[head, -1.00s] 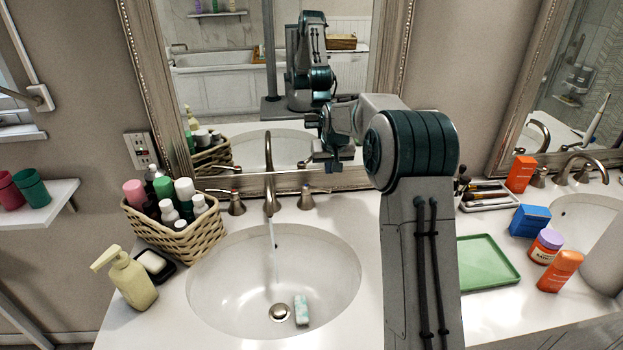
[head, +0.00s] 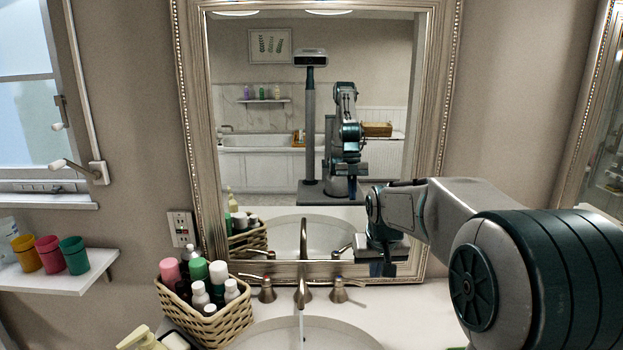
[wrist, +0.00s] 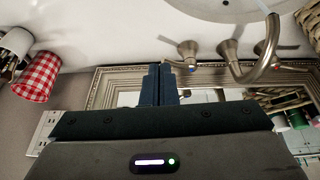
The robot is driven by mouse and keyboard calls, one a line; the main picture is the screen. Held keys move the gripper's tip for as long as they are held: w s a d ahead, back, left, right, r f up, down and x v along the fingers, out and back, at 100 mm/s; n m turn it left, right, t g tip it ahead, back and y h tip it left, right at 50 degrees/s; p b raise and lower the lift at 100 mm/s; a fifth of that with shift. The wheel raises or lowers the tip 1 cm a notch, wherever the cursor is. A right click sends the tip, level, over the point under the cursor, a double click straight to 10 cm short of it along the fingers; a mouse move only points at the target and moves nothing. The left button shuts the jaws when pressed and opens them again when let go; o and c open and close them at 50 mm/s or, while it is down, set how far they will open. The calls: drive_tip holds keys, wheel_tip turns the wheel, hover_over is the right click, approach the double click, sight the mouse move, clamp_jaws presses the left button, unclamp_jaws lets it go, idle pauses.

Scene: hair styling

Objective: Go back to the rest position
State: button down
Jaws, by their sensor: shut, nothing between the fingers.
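My gripper (head: 385,268) hangs at the end of my arm, in front of the mirror (head: 340,30) and to the right of the faucet (head: 303,290). In the wrist view its two dark fingers (wrist: 158,70) are together, with nothing between them. The fingertips look apart from the faucet handles. My arm's large grey and teal joints fill the lower right of the head view.
Water runs from the faucet into the sink (head: 262,333). A wicker basket (head: 222,328) of bottles stands left of it. A shelf (head: 70,282) at far left bears cups. In the wrist view, a red-checked cup (wrist: 38,76) stands at the left.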

drive_tip(key=s+f+g, duration=0.1)
drive_tip(key=s+f, duration=0.1)
drive_tip(key=s, duration=2.6)
drive_tip(key=shift+s+f, duration=0.2)
drive_tip(key=shift+s, duration=0.2)
